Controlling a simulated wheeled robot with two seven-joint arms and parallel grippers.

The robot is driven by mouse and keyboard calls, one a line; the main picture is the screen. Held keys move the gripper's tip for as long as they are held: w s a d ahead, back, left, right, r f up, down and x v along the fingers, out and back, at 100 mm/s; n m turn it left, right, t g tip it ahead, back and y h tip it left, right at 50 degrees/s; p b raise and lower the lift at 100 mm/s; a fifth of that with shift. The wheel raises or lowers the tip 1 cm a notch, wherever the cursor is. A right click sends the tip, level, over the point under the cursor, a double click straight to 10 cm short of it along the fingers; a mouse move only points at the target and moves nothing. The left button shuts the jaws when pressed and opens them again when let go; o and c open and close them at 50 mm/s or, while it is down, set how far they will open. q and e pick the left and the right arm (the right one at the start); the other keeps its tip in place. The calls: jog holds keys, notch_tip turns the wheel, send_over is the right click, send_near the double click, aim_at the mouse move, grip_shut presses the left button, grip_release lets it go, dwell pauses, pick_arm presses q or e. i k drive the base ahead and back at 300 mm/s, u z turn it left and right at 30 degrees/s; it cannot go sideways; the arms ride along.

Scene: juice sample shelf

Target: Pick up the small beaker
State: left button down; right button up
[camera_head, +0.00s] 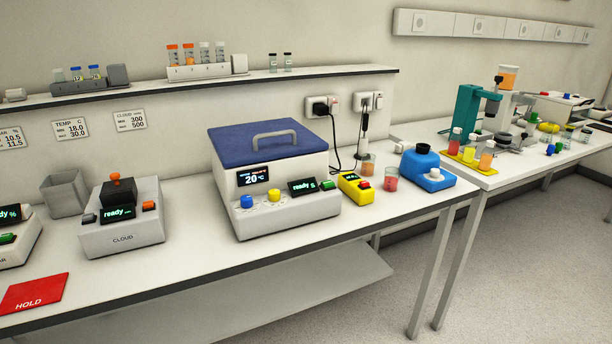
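Two small clear vessels stand on the near bench, right of the yellow meter. One small beaker (368,166) holds a little orange-brown liquid and stands nearer the wall. A second small vessel (391,181) holds red-pink liquid and stands closer to the front, beside the blue device. A larger vessel with orange liquid (508,78) is on top of equipment on the far bench. I cannot tell from the picture which one is the small beaker meant. Neither of my grippers is in view.
A white box with a blue lid (270,185), a yellow meter (354,187) and a blue device (427,170) stand near the vessels. A cable hangs behind them. The CLOUD device (123,218) and red HOLD mat (34,293) are left. A wall shelf (130,94) runs above.

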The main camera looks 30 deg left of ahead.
aim_at(391, 175)
jog(key=u, duration=1)
jog(key=i, duration=0.5)
jog(key=z, duration=0.05)
